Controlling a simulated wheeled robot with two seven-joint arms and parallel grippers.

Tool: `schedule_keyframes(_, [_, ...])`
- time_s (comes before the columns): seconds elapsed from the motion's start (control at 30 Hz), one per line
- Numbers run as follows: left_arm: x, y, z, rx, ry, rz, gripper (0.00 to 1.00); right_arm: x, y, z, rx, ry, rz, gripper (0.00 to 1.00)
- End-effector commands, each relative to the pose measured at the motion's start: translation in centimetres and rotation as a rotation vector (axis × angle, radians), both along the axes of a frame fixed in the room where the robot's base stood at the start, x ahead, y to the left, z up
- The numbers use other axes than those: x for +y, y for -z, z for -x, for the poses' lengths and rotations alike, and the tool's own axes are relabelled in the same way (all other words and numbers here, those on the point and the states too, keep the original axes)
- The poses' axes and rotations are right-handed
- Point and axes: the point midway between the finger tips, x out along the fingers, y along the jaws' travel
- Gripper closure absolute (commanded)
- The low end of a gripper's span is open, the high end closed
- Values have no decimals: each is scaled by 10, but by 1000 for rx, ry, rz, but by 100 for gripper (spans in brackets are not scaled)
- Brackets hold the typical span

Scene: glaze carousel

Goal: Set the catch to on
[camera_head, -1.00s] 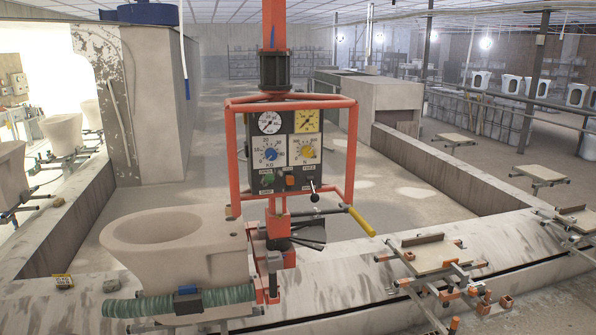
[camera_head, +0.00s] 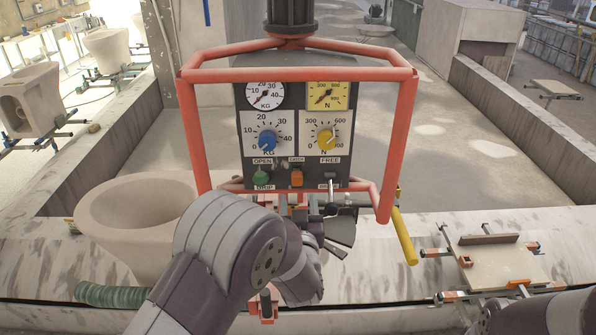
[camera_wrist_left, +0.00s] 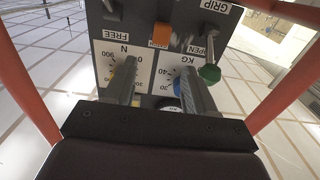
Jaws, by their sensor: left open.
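The orange catch (camera_head: 296,178) sits low on the dark control panel (camera_head: 342,130), under a small CATCH label. It shows as an orange block in the left wrist view (camera_wrist_left: 161,35), which sees the panel upside down. I cannot tell its setting. My left gripper (camera_head: 302,212) is just below the panel in the head view, partly hidden by my arm. In the left wrist view its fingers (camera_wrist_left: 158,75) are apart, pointing at the panel, with the catch visible beyond the gap. I see nothing held. My right gripper is not in view.
A green knob (camera_head: 261,178) and a small lever (camera_head: 331,186) flank the catch. Blue (camera_head: 267,140) and yellow (camera_head: 325,139) dials sit above. A red tube frame (camera_head: 398,150) surrounds the panel. A yellow handle (camera_head: 405,240) and a beige toilet bowl (camera_head: 130,250) stand nearby.

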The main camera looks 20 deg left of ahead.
Motion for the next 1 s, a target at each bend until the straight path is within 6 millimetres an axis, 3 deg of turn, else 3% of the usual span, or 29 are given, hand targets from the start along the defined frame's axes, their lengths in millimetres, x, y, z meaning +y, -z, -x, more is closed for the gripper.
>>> schedule_keyframes(0.2, [17,-6,-55,3,-2,1,45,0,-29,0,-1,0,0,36])
schedule_keyframes(0.4, [26,-3,-90,3,1,2,45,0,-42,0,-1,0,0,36])
schedule_keyframes(0.6, [30,-1,-103,3,2,1,45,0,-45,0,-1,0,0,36])
schedule_keyframes(0.83, [30,0,-103,3,3,2,45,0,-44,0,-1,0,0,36])
schedule_keyframes(0.87, [30,0,-103,3,3,2,51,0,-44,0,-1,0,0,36])
schedule_keyframes(1.0, [30,0,-103,3,3,2,97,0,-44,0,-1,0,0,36])
